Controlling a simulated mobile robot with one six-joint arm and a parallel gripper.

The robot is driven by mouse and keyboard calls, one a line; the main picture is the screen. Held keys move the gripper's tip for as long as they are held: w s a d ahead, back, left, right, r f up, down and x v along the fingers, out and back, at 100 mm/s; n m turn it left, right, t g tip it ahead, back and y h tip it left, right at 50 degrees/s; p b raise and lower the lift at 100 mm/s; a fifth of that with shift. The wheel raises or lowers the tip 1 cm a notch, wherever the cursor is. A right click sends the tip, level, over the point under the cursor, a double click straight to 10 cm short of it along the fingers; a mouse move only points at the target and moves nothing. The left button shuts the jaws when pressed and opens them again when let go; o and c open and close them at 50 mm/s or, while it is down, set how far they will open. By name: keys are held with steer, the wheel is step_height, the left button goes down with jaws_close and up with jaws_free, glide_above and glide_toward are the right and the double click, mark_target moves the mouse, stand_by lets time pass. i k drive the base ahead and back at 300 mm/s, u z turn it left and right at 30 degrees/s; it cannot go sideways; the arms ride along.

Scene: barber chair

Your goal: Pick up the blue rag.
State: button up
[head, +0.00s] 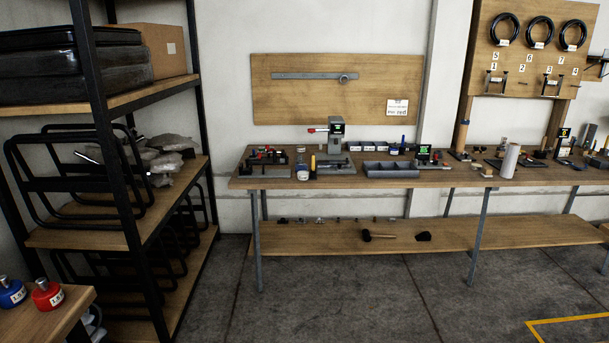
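I cannot make out a blue rag anywhere in the head view. A small dark, soft-looking lump (423,237) lies on the bench's lower shelf, right of a mallet (380,236); it looks black, and I cannot tell what it is. My gripper is not in view. The wooden workbench (262,183) stands against the far wall, with small tools and fixtures on its top. A small blue-labelled jar (302,173) stands near its front left.
A black-framed shelf rack (140,190) with boxes, bags and chair frames fills the left. A table corner (50,318) at lower left holds a blue can (11,294) and a red can (47,295). Grey floor (340,300) before the bench is clear, with yellow tape (570,319) at right.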

mark_target(298, 166)
steer(key=i, duration=3.7)
steer(key=z, duration=1.65)
steer(key=k, duration=0.1)
steer(key=u, duration=3.25)
